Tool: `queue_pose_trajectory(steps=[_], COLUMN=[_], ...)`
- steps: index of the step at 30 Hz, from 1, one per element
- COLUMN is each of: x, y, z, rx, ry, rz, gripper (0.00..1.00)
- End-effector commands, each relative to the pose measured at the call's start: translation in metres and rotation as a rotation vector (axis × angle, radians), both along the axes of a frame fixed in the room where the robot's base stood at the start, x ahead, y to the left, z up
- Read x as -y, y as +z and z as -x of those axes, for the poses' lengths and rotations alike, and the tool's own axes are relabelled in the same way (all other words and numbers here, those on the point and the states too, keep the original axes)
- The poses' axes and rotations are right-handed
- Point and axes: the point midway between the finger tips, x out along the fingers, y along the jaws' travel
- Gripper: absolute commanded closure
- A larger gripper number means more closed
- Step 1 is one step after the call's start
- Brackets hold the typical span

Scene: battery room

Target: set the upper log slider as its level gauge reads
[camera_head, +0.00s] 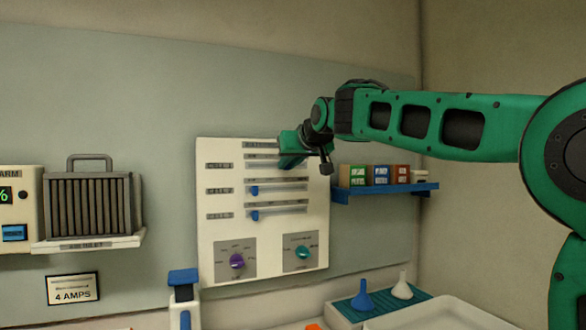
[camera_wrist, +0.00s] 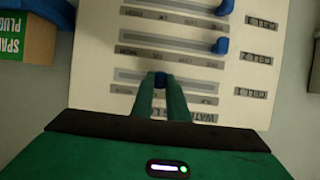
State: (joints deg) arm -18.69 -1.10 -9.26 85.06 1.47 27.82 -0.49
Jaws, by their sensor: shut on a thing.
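The white slider board (camera_head: 212,240) hangs on the wall, with three horizontal slots one above another. My gripper (camera_head: 284,163) is at the upper slot (camera_head: 258,157) and hides its knob in the head view. The wrist view is turned over, and there my gripper (camera_wrist: 160,86) is shut on the blue upper knob (camera_wrist: 160,78), near the middle of its slot. The middle knob (camera_head: 254,191) and lower knob (camera_head: 255,215) sit near the left ends of their slots. The slot markings are too blurred to read. I cannot make out a level gauge for the upper slider.
Below the sliders are a purple dial (camera_head: 237,261) and a teal dial (camera_head: 302,252). A blue shelf (camera_head: 375,193) with small boxes juts out right of the board. A display box (camera_head: 16,210) and a ribbed grey unit (camera_head: 90,205) are at left. Funnels stand on a tray below.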

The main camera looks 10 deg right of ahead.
Motion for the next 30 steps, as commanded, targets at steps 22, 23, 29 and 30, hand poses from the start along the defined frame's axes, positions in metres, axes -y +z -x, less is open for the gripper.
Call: queue_pose_trajectory(steps=[22,23,29,30], x=[-0.008,-0.008,-0.006,-0.005], y=[0.000,0.000,0.004,0.007], z=[0.000,0.000,0.009,0.013], rx=[0.001,0.001,0.002,0.002], ry=[0.019,0.019,0.019,0.019], rz=[-0.001,-0.001,-0.001,-0.001], gripper=[0.67,0.67,0.67,0.67])
